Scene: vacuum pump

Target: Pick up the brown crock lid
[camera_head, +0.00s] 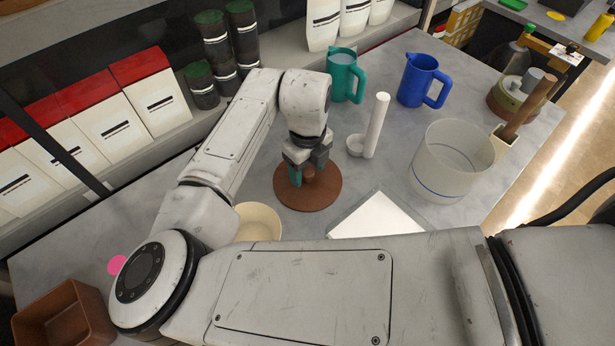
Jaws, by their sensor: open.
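The brown crock lid (318,195) is a round disc with a small knob in its middle. It lies flat on the grey table in the centre of the head view. My gripper (306,178) points down over the lid, with its fingers at the knob. The fingers are open, one on either side of the knob as far as I can see. The gripper hides part of the knob and the lid's far edge. I cannot tell whether a finger touches the knob.
A cream bowl (258,222) sits left of the lid, partly behind my arm. A white ladle-like piece (376,125) stands behind right. A white square plate (377,218), a clear round tub (452,160), a teal jug (345,75) and a blue jug (418,80) are nearby.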

